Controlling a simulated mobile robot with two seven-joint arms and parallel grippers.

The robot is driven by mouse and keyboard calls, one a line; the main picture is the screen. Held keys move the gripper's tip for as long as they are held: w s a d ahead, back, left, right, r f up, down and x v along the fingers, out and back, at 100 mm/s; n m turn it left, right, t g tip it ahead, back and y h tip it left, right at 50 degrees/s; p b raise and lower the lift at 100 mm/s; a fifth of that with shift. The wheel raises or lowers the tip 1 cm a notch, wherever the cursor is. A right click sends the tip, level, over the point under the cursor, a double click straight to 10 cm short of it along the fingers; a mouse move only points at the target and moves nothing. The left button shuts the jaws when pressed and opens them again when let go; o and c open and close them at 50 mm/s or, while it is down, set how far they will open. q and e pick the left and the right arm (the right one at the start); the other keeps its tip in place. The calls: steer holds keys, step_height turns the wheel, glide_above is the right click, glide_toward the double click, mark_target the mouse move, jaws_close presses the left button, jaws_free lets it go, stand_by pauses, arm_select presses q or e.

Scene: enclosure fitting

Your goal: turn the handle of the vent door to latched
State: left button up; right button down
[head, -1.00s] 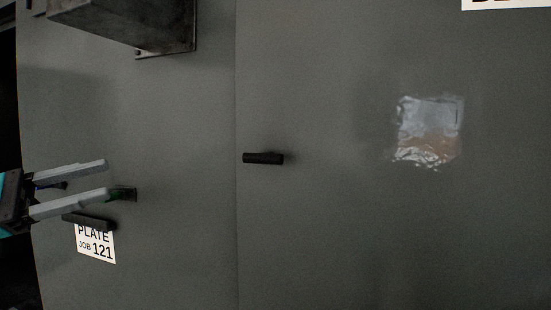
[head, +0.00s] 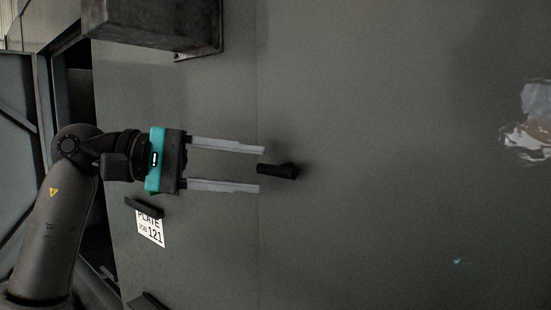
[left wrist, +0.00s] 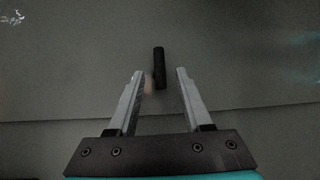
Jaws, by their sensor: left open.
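A short black bar handle (head: 277,171) stands out from the grey panel near the middle of the head view, close to a vertical seam. It lies nearly level there. My left gripper (head: 262,169) is open, with its two grey fingers one above and one below the line of the handle. The fingertips are at the handle's left end. In the left wrist view, the handle (left wrist: 159,66) shows between and beyond the fingertips of the left gripper (left wrist: 160,74), and no finger clearly touches it. My right gripper is not in view.
A second black handle (head: 144,207) sits at the left above a white label (head: 151,228) reading PLATE JOB 121. A grey box (head: 150,25) juts out at the top left. A shiny patch (head: 530,125) is at the right edge.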

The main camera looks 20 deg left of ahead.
mark_target(268, 171)
arm_select(q)
steer(key=shift+p+x, duration=0.55)
steer(key=shift+x, duration=1.75)
steer(key=shift+c, duration=0.2)
jaws_close()
